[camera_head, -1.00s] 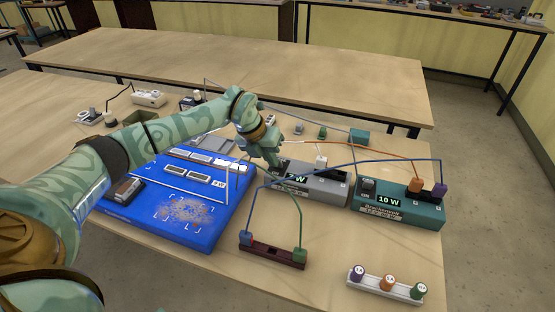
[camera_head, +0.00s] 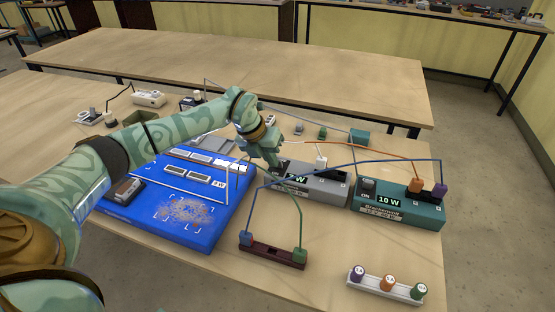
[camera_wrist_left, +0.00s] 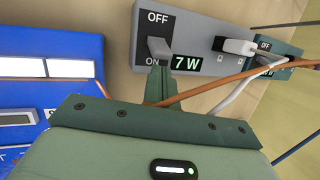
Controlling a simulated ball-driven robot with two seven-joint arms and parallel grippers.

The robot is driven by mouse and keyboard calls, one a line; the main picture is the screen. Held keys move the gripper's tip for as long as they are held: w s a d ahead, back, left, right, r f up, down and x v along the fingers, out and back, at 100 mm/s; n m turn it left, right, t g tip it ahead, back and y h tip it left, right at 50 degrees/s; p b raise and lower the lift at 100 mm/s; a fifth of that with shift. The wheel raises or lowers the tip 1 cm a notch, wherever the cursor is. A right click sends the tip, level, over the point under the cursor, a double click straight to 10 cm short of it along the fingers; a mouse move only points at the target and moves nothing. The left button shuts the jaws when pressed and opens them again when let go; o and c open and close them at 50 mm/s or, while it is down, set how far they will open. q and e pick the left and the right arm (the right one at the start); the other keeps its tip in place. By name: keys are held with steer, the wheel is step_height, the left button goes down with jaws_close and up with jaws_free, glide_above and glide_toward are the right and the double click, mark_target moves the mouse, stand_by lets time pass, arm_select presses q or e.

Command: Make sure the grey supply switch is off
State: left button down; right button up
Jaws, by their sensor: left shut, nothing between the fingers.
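The grey supply (camera_head: 318,190) stands on the table, and its display reads 7 W. In the left wrist view the grey supply (camera_wrist_left: 205,30) shows a dark switch plate marked OFF at the top and ON at the bottom. Its grey switch lever (camera_wrist_left: 158,48) sits low on the plate, by the ON mark. My left gripper (camera_head: 275,165) is at the switch end of the supply and hides the switch in the head view. In the left wrist view its shut, empty fingers (camera_wrist_left: 160,75) are just below the lever; I cannot tell whether they touch it. My right gripper is out of view.
A teal 10 W supply (camera_head: 400,207) stands to the right. A blue panel (camera_head: 190,220) lies under my left forearm. Blue, green and orange cables cross around the supplies. A dark red block (camera_head: 272,254) and a white plug rack (camera_head: 385,290) are in front.

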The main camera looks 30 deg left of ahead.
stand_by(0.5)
arm_select(q)
steer(key=shift+w+a+b, duration=0.15)
steer(key=shift+w+b, duration=0.25)
steer(key=shift+w, duration=0.1)
steer(key=shift+w+a, duration=0.1)
steer(key=shift+w, duration=0.45)
steer(key=shift+s+r+p, duration=0.2)
steer(key=shift+s+p, duration=0.45)
steer(key=shift+p, duration=0.05)
step_height(320, 180, up, 7)
steer(key=p, duration=0.5)
steer(key=shift+f, duration=0.2)
